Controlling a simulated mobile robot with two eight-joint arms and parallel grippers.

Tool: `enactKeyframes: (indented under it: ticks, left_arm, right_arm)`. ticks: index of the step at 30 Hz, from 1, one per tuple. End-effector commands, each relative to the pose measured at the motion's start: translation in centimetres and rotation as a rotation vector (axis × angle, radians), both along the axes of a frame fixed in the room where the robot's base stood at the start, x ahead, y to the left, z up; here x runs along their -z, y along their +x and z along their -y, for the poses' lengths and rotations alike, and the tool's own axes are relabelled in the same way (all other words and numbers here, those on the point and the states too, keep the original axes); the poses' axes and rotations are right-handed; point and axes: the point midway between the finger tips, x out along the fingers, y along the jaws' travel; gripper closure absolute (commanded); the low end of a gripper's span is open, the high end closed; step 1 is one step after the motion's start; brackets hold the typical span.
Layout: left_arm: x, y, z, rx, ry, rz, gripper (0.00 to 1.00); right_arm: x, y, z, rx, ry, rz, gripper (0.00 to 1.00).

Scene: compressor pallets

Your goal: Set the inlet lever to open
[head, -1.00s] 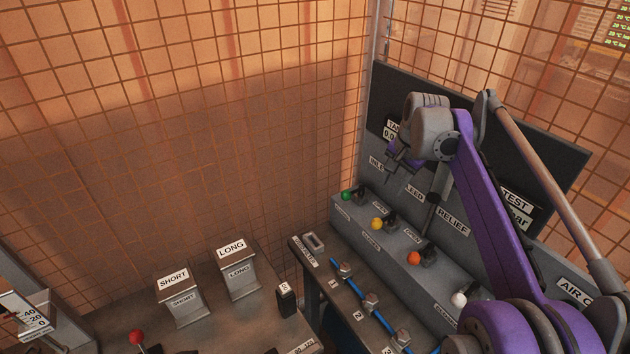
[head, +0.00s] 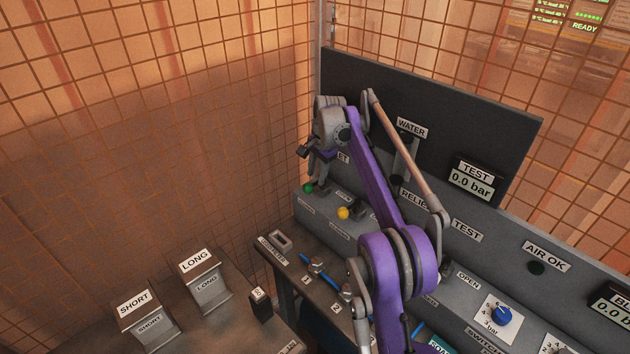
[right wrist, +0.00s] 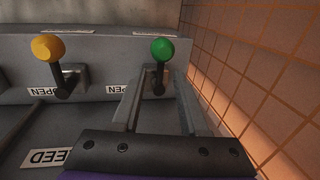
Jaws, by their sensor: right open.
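The inlet lever with its green knob (head: 308,188) stands at the far left end of the grey valve bench, under a partly hidden label ending in "ET". It also shows in the right wrist view (right wrist: 162,50), upright on its dark stem, with an upside-down OPEN label (right wrist: 117,89) to its left. My right gripper (head: 314,178) is just above and beside the green knob. In the right wrist view my right gripper (right wrist: 160,88) is open, its two fingers either side of the lever's stem in the picture; I cannot tell whether they touch it. My left gripper is not in view.
A yellow-knobbed lever (head: 343,213) stands beside the green one and also shows in the right wrist view (right wrist: 48,47). A dark panel (head: 450,115) rises behind the bench. Wire mesh (right wrist: 265,85) closes the corner close beside the lever.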

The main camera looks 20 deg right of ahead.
Motion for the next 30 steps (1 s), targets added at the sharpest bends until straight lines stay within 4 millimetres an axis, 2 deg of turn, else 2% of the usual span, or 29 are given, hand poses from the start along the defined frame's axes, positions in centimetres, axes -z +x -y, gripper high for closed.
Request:
enactKeyframes:
  ticks: [1,6,15,16,23,30]
  left_arm:
    - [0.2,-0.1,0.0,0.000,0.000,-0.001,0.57]
    - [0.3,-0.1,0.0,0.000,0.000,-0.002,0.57]
    - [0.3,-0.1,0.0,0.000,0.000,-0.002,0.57]
    - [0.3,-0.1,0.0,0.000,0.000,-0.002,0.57]
    - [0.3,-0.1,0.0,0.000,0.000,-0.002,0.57]
    - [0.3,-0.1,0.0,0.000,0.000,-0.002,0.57]
  right_arm:
    - [0.8,0.1,-0.1,0.000,0.000,-0.001,0.57]
    - [2.1,0.4,-0.1,0.000,0.000,0.000,0.57]
    - [2.3,0.5,-0.1,0.000,0.000,0.000,0.57]
    - [2.3,0.5,-0.1,0.000,0.000,0.000,0.58]
    - [2.3,0.5,-0.1,0.000,0.000,0.000,1.00]
    - [2.2,0.4,-0.1,0.000,-0.001,0.000,1.00]
